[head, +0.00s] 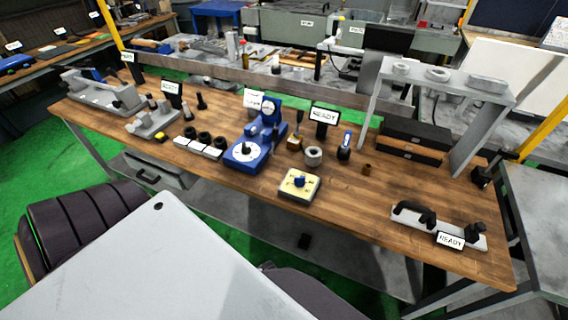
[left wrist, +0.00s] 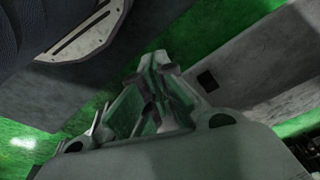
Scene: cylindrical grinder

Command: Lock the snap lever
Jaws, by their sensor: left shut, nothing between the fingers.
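A light grey plate fixture (head: 466,240) lies near the right front of the wooden bench, with a black curved handle (head: 414,213) on its left end and a dark clamp-like part (head: 474,231) on its right. A small READY sign (head: 450,240) stands at its front edge. Which part is the snap lever, and whether it is locked, I cannot tell. My left gripper (left wrist: 162,70) shows in the left wrist view, shut and empty, over floor and grey surfaces, away from any bench object. No gripper shows in the head view; my right gripper is out of sight.
The wooden bench (head: 345,205) also carries a blue dial device (head: 245,152), a yellow-topped block (head: 299,184), black cases (head: 412,142) under a grey stand (head: 487,84), and grey fixtures (head: 105,92) at the left. Bare wood lies left of the plate fixture.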

